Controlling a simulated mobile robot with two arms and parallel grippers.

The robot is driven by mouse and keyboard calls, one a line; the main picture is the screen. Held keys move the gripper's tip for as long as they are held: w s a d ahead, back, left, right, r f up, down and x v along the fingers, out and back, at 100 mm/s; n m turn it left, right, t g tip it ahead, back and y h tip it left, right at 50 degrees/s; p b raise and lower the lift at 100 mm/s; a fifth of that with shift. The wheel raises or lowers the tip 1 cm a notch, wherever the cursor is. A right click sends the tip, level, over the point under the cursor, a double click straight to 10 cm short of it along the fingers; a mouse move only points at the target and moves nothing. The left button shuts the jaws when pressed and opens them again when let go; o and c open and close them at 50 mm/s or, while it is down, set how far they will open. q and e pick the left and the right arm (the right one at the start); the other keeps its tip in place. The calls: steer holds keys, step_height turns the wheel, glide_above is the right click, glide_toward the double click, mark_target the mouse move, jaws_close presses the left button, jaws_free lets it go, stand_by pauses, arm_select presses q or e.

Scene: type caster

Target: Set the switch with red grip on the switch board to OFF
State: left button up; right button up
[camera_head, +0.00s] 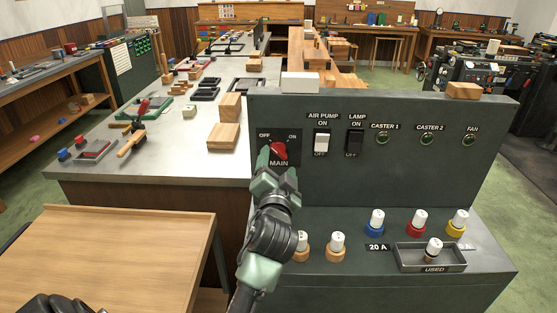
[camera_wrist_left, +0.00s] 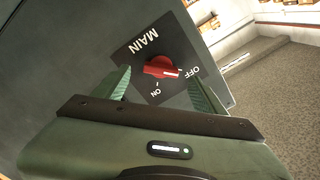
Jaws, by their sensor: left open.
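The main switch with its red grip (camera_head: 279,150) is on the left part of the dark green switch board (camera_head: 400,103). OFF is printed at its upper left and ON at its upper right. In the left wrist view the red grip (camera_wrist_left: 160,67) has a white mark, and its long side appears to lie toward OFF. My left gripper (camera_head: 270,165) is just in front of the switch and partly covers it. In the left wrist view its fingers (camera_wrist_left: 163,84) are apart, one on each side of the grip. I cannot tell whether they touch it.
The air pump switch (camera_head: 321,142) and lamp switch (camera_head: 354,142) are to the right. Fuses with coloured bases (camera_head: 376,222) and a USED tray (camera_head: 400,257) are on the lower ledge. Wooden blocks (camera_head: 223,137) lie on the workbench behind the board. A wooden table (camera_head: 110,255) is at the left.

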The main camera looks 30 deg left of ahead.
arm_select(q)
steer(key=shift+v, duration=1.7)
